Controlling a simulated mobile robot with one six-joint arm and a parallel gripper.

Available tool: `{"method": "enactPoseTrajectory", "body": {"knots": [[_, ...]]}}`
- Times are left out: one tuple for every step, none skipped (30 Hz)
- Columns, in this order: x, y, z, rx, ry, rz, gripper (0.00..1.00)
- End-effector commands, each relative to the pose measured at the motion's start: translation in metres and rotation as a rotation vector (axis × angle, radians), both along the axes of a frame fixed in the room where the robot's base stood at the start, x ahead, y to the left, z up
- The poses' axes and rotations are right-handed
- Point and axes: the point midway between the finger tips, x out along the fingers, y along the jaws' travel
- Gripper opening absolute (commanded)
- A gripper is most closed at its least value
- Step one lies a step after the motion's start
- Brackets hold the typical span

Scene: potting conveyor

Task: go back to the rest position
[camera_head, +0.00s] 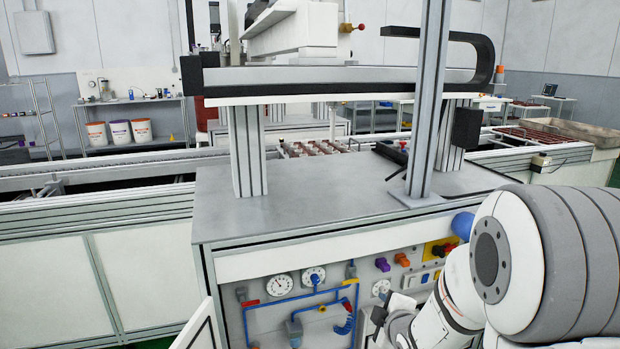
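My arm fills the lower right of the head view, with a large white and grey joint closest to the camera. Its thinner white links reach left and down in front of the machine's control panel (262,318). What looks like my gripper (379,316) is a small dark and grey part at the far end, low in front of the panel. Its fingers are too small and partly cut off to tell whether they are open or shut. I see nothing clearly held in it.
A grey machine table (300,212) with upright metal posts (428,100) stands close ahead. The panel carries gauges (280,285), knobs (382,264) and blue pipes. A panel door (203,330) stands open at lower left. A conveyor (95,215) runs left. White buckets (119,132) stand behind.

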Motion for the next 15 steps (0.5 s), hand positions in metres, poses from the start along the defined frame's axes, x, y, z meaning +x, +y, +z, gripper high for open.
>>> {"method": "enactPoseTrajectory", "body": {"knots": [[-0.007, -0.002, 0.041, 0.037, 0.045, -0.046, 0.35], [-0.012, -0.004, 0.052, 0.063, 0.077, -0.079, 0.35], [-0.019, -0.006, 0.066, 0.097, 0.119, -0.122, 0.35], [-0.025, -0.007, 0.077, 0.124, 0.151, -0.156, 0.35], [-0.031, -0.008, 0.088, 0.15, 0.182, -0.189, 0.35], [-0.039, -0.009, 0.102, 0.188, 0.223, -0.236, 0.35], [-0.046, -0.01, 0.113, 0.214, 0.253, -0.271, 0.35], [-0.053, -0.01, 0.124, 0.242, 0.281, -0.308, 0.35], [-0.064, -0.011, 0.139, 0.279, 0.322, -0.356, 0.35], [-0.072, -0.011, 0.15, 0.308, 0.351, -0.392, 0.35], [-0.08, -0.01, 0.161, 0.335, 0.38, -0.426, 0.35], [-0.092, -0.011, 0.176, 0.362, 0.417, -0.476, 0.35], [-0.101, -0.01, 0.187, 0.39, 0.444, -0.515, 0.35], [-0.11, -0.009, 0.199, 0.416, 0.472, -0.553, 0.35], [-0.123, -0.008, 0.214, 0.454, 0.51, -0.605, 0.35]]}}
